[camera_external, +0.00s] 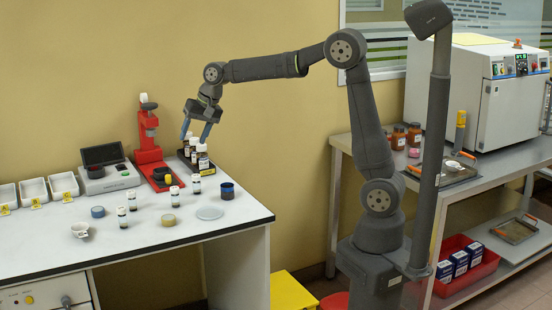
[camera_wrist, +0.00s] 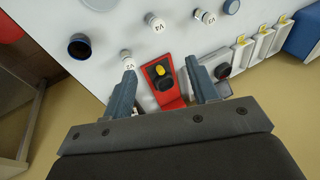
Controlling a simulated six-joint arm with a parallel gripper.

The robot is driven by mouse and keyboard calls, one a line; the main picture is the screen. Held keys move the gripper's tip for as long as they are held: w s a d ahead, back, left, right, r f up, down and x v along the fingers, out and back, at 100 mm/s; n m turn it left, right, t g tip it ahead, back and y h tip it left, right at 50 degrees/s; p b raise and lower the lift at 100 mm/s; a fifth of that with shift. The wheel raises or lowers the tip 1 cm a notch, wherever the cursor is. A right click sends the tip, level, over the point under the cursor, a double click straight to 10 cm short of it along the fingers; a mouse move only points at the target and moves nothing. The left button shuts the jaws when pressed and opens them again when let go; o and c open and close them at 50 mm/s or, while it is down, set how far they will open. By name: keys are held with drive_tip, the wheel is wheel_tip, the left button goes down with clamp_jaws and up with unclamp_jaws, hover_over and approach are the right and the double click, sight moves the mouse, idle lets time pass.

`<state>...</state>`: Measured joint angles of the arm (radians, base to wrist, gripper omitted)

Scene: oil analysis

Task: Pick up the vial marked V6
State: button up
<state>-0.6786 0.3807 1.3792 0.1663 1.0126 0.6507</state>
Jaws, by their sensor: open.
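My gripper (camera_external: 196,137) is open and empty. In the external view it hangs over the brown bottles at the back of the white bench, and in the wrist view its two fingers (camera_wrist: 161,72) are spread apart. Several small white-capped vials stand on the bench. One vial (camera_external: 196,184), nearest the gripper, appears labelled V2 in the wrist view (camera_wrist: 127,59). Another vial (camera_external: 174,196) reads V4 there (camera_wrist: 155,22). Two more vials (camera_external: 132,201) (camera_external: 122,217) stand farther left; they show at the wrist view's top (camera_wrist: 198,13) (camera_wrist: 209,17), their labels too small to read surely. I cannot tell which is V6.
A red stand (camera_external: 148,142) with a red base is left of my gripper. Brown bottles (camera_external: 202,161) stand close below it. A dark cup (camera_external: 227,191), a clear dish (camera_external: 209,213) and a tan lid (camera_external: 168,220) lie around the vials. White trays (camera_external: 33,190) line the left.

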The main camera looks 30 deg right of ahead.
drive_tip(key=w+a+f+n+g, duration=0.1)
drive_tip(key=w+a+f+n, duration=0.1)
drive_tip(key=a+n, duration=0.35)
drive_tip(key=n+g+h, duration=0.1)
drive_tip(key=n+h, duration=0.3)
drive_tip(key=n, duration=0.8)
hover_over(122, 218)
drive_tip(key=w, duration=0.2)
drive_tip(key=f, duration=1.2)
drive_tip(key=shift+s+d+f, duration=0.2)
drive_tip(key=shift+d+f, duration=0.1)
drive_tip(key=shift+s+a+f+n, duration=0.1)
drive_tip(key=shift+f+n, duration=0.25)
drive_tip(key=shift+f, duration=0.25)
wheel_tip(122, 218, down, 7)
drive_tip(key=shift+r, duration=0.2)
drive_tip(key=c, duration=1)
drive_tip(key=shift+c, duration=0.3)
drive_tip(key=shift+r, duration=0.1)
